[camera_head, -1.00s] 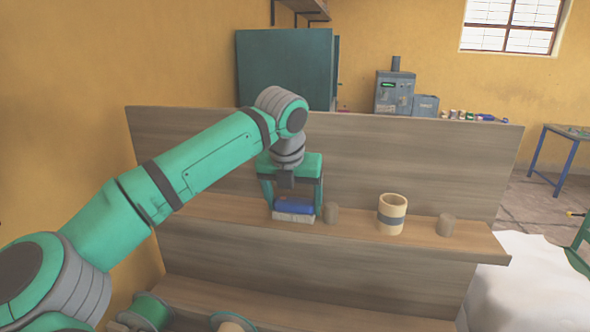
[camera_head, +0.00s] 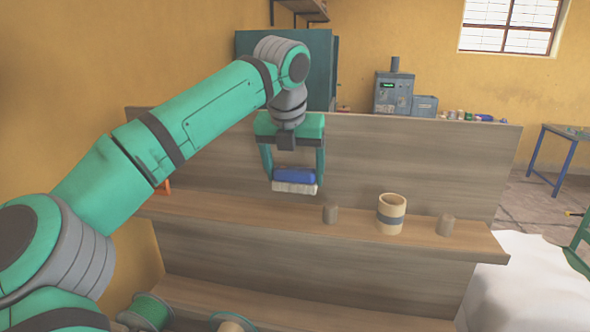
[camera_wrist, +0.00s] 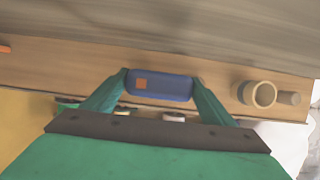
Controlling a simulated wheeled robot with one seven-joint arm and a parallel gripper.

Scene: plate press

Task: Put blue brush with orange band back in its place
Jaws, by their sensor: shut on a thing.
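The blue brush (camera_head: 294,175) has a blue back and pale bristles underneath. My gripper (camera_head: 294,172) is shut on it, with one finger at each end, and holds it above the upper shelf, clear of the board. In the wrist view the brush (camera_wrist: 160,86) lies between my fingertips, and a small orange patch shows on its blue back. The bristles are hidden in that view.
The wooden shelf (camera_head: 280,222) holds a short grey-brown cylinder (camera_head: 330,214), a tan cup with a dark band (camera_head: 391,214) and another short cylinder (camera_head: 446,225). An orange object (camera_head: 167,187) stands at the shelf's left end. A green spool (camera_head: 146,311) sits lower down.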

